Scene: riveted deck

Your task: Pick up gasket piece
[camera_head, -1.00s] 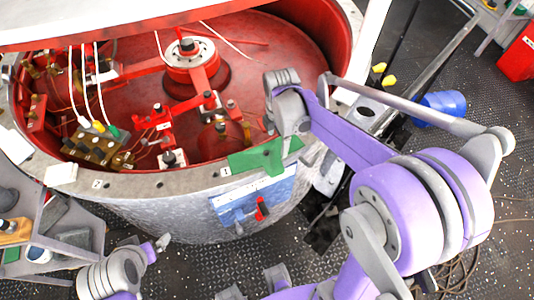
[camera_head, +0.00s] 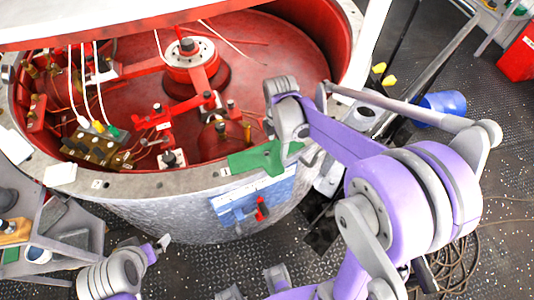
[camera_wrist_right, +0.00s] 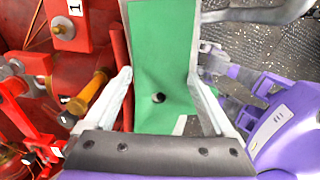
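The gasket piece seems to be the flat green piece (camera_head: 255,160) on the pale rim of the round tank. It also shows in the right wrist view as a green strip (camera_wrist_right: 160,40) with a dark round hole. My right gripper (camera_wrist_right: 160,73) is open, with one pale finger on each side of the strip. I cannot tell whether the fingers touch it. In the head view the right hand (camera_head: 285,125) is over the rim at the green piece's right end, partly covering it. My left gripper (camera_head: 162,242) is low at the left, away from the piece; its fingers are unclear.
The round tank (camera_head: 190,215) has a red interior with brass fittings, red brackets and white cables. A blue panel (camera_head: 240,205) with a red handle is on its outer wall below the green piece. A grey shelf (camera_head: 75,225) stands at lower left. A blue drum (camera_head: 440,108) stands at right.

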